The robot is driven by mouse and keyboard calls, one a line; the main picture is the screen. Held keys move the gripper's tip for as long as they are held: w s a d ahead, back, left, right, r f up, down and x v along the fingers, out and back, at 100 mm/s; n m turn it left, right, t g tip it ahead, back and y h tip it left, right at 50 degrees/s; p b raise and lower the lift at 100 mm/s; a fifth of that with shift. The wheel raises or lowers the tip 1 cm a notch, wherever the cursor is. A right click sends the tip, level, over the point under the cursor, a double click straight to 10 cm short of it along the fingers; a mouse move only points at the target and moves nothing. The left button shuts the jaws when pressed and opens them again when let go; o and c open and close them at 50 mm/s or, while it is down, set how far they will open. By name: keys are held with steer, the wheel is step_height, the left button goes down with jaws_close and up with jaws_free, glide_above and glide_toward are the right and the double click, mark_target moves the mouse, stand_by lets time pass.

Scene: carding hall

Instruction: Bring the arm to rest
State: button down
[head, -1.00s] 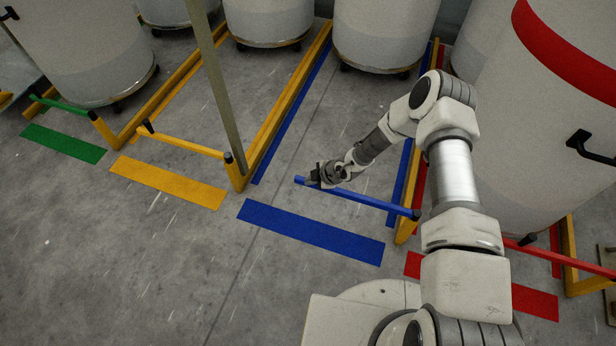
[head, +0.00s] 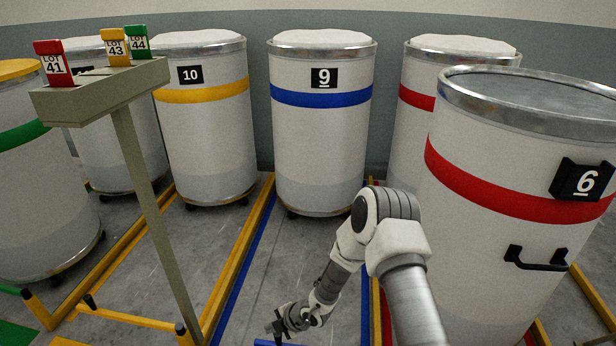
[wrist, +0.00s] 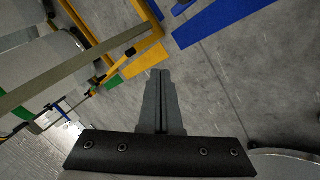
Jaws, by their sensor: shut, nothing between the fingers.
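My gripper (head: 278,326) is low in the head view, over the floor of the blue-marked bay, at the end of my bent arm. In the wrist view its two fingers (wrist: 160,74) are together with nothing between them. A small piece of the blue bar (head: 264,342) shows at the bottom edge of the head view, close below the gripper; I cannot tell whether they touch. A blue floor strip (wrist: 222,20) lies ahead of the fingertips in the wrist view, apart from them.
Can 9 (head: 322,130) with a blue band stands behind the bay. Can 6 (head: 520,190) with a red band stands close on the right. A post with a lot-card holder (head: 100,95) rises on the left. Yellow rails (head: 235,255) edge the bays.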

step_height(320, 180, up, 24)
steer(key=w+d+n+y, duration=0.1)
steer(key=w+n+y, duration=0.1)
steer(key=n, duration=1.4)
steer(key=s+d+r+n+h, duration=0.1)
steer(key=s+d+r+n, duration=0.4)
steer(key=r+n, duration=0.4)
steer(key=s+d+r+n+h, duration=0.2)
steer(key=s+d+r+n, duration=0.2)
steer(key=s+r+n, duration=0.45)
steer(key=s+d+r+n+t+h, duration=0.1)
steer(key=s+d+r+n+h, duration=0.2)
steer(key=s+d+n, duration=0.4)
steer(key=s+d+r+n+t+h, duration=0.1)
steer(key=s+d+r+n+h, duration=0.2)
steer(key=s+d+n, duration=0.4)
step_height(320, 180, up, 17)
steer(key=m+p, duration=0.1)
steer(key=p, duration=1.7)
steer(key=shift+w+d+r, duration=0.2)
steer(key=shift+w+d, duration=0.05)
steer(key=shift+w, duration=0.15)
